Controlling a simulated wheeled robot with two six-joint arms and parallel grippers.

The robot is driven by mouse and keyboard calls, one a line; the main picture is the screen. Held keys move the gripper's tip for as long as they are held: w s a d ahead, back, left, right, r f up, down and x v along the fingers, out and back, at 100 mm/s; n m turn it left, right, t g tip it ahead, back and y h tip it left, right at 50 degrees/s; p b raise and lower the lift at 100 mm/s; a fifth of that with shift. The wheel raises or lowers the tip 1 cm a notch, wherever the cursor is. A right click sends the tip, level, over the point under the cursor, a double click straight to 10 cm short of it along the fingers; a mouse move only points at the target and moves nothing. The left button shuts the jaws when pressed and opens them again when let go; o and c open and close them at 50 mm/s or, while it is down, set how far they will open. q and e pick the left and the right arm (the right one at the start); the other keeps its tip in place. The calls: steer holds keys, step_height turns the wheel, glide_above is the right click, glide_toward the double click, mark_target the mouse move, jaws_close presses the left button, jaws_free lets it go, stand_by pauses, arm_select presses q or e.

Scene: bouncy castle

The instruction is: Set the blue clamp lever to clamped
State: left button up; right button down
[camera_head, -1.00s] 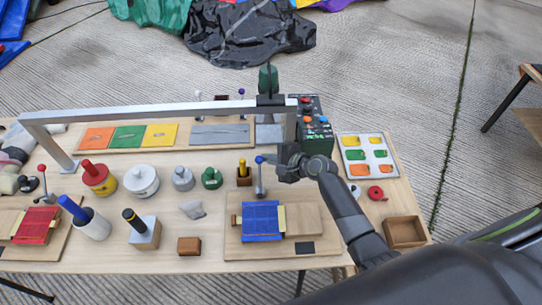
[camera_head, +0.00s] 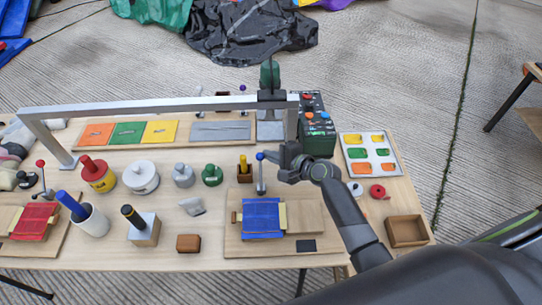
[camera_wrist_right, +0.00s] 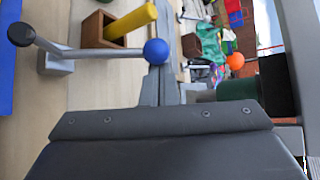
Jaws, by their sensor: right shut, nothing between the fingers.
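The blue clamp lever is a grey rod with a blue ball knob (camera_head: 260,156) and stands nearly upright at the back of the right-hand board (camera_head: 305,218). A blue fabric piece (camera_head: 262,217) lies on that board. My right gripper (camera_head: 280,160) is shut and empty, just right of the knob. In the right wrist view the blue knob (camera_wrist_right: 156,51) is close beyond the gripper body, with the rod running left to its pivot. I cannot tell whether the gripper touches the knob. My left gripper is not in view.
A metal frame bar (camera_head: 160,107) spans the table above and behind the lever. A wooden holder with a yellow peg (camera_head: 244,172) stands just left of the lever. A control box (camera_head: 315,125), a colour-patch panel (camera_head: 370,155) and an empty wooden tray (camera_head: 405,231) are to the right.

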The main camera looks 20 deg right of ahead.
steer(key=s+n+t+b, duration=0.1)
steer(key=b, duration=0.2)
steer(key=s+n+t+b, duration=0.1)
steer(key=b, duration=0.2)
steer(key=s+a+r+n+t+b, duration=0.1)
steer(key=t+b, duration=0.1)
steer(key=b, duration=0.1)
steer(key=shift+s+y, duration=0.35)
steer(key=shift+y, duration=0.05)
steer(key=shift+s+a+r+b, duration=0.3)
steer(key=shift+s+r+b, duration=0.2)
steer(key=shift+s+b, duration=0.3)
